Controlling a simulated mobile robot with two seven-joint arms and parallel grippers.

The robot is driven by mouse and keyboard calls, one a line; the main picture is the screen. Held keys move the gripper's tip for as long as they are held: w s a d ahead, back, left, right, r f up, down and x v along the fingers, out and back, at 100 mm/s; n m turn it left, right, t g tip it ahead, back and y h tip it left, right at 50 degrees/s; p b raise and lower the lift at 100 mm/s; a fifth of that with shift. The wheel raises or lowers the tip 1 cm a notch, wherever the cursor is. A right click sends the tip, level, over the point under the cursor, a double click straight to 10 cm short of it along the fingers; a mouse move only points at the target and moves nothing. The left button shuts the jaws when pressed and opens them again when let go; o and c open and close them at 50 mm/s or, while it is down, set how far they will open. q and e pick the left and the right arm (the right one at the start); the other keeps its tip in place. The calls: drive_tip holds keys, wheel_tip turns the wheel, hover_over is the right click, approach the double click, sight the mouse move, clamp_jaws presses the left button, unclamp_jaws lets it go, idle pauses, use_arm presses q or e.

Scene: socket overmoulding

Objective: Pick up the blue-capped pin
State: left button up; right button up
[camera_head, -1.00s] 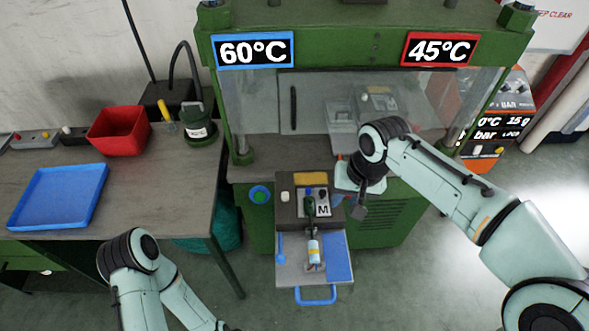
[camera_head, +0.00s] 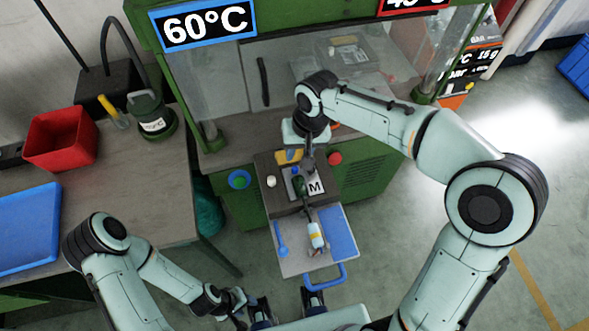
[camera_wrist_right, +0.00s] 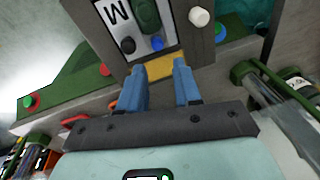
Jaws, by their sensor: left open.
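The blue-capped pin (camera_head: 294,170) stands in the mould block (camera_head: 281,202) on the small drawer, with only its blue cap showing. The cap also shows in the right wrist view (camera_wrist_right: 157,43), between a black knob (camera_wrist_right: 128,45) and a white knob (camera_wrist_right: 199,17). My right gripper (camera_wrist_right: 160,72) is open and empty, its two blue fingers apart just short of the cap, over the yellow strip. In the head view it is mostly hidden behind its own wrist. My left gripper (camera_head: 288,303) is open and empty at the bottom, in front of the drawer handle.
A dark green part lies on the block beside the letter M, with a cable and yellow-white plug (camera_head: 317,236) in front. The drawer has a blue handle (camera_head: 327,276). The green press stands behind. On the left bench are a red bin (camera_head: 60,138) and blue tray (camera_head: 25,230).

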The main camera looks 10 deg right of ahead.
sight(295, 168)
drive_tip(key=shift+a+f, duration=0.2)
drive_tip(key=shift+f, duration=1.4)
drive_tip(key=shift+a+f, duration=0.15)
drive_tip(key=shift+f, duration=1.4)
drive_tip(key=shift+s, duration=0.1)
clamp_jaws()
